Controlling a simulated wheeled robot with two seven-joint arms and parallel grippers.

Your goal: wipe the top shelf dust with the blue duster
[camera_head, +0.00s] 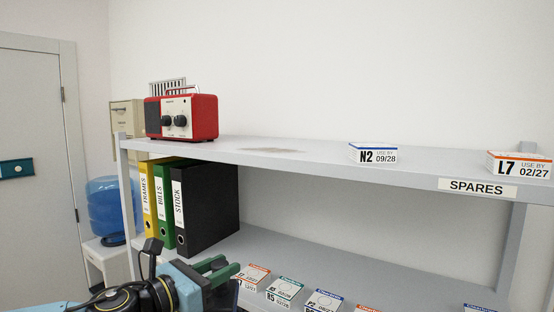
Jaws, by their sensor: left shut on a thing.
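The top shelf (325,160) is a long grey board. A thin brownish dust patch (272,150) lies on it, right of the radio and left of the N2 box. My left gripper (222,268), with green fingers, is low at the bottom left, in front of the lower shelf and below the top shelf's level. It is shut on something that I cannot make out. No blue duster can be clearly recognised. My right gripper is not in view.
A red radio (181,117) stands at the top shelf's left end. An N2 box (373,153) and an L7 box (519,165) stand to the right. Below are binders (205,205) and several small boxes (285,288). The board between radio and N2 box is clear of objects.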

